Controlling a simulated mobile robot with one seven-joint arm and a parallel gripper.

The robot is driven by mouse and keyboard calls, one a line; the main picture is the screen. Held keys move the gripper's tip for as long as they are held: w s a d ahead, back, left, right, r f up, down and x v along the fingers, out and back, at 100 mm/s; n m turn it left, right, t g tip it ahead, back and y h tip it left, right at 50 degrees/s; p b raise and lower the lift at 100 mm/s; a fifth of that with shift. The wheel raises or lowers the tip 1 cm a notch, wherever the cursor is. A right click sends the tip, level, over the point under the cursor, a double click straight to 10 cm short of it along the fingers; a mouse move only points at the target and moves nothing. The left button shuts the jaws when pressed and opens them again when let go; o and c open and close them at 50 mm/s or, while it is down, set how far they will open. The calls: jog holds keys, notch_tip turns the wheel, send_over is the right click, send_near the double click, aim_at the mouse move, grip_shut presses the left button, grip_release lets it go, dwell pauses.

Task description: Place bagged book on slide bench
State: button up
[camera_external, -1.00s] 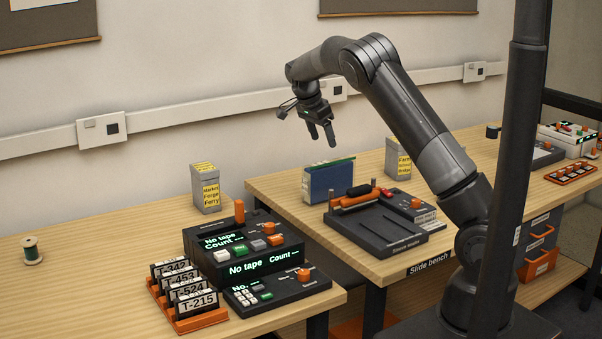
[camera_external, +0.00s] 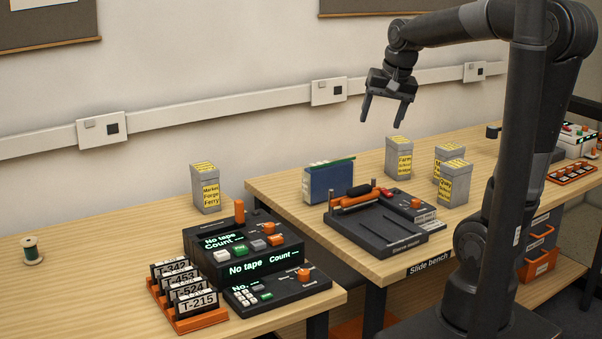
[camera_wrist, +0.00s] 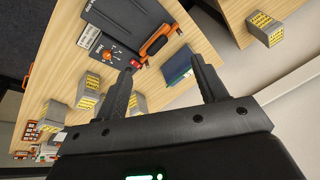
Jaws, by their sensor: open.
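A blue book-like block (camera_external: 329,183) with a green top edge and pale left end stands upright at the back left of the slide bench (camera_external: 292,207). It is likely the bagged book, though no bag can be made out. It also shows in the wrist view (camera_wrist: 178,70), between my fingers but farther off. My gripper (camera_external: 384,119) is open and empty, pointing down in the air above the bench, up and to the right of the blue block. In the wrist view its two fingers (camera_wrist: 165,82) are spread apart.
A black device with an orange bar (camera_external: 375,228) sits at the bench front, a black control box (camera_external: 408,205) beside it. Several grey boxes with yellow labels (camera_external: 398,157) stand behind and right. The left table holds a display unit (camera_external: 243,250) and a label rack (camera_external: 187,298).

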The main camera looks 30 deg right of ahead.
jog(key=s+a+f+n+t, duration=0.2)
jog(key=s+n, duration=0.4)
jog(key=s, duration=0.7)
jog(key=shift+s+a+f+h, duration=0.3)
jog(key=shift+s+a+f, duration=0.15)
jog(key=shift+a, duration=0.15)
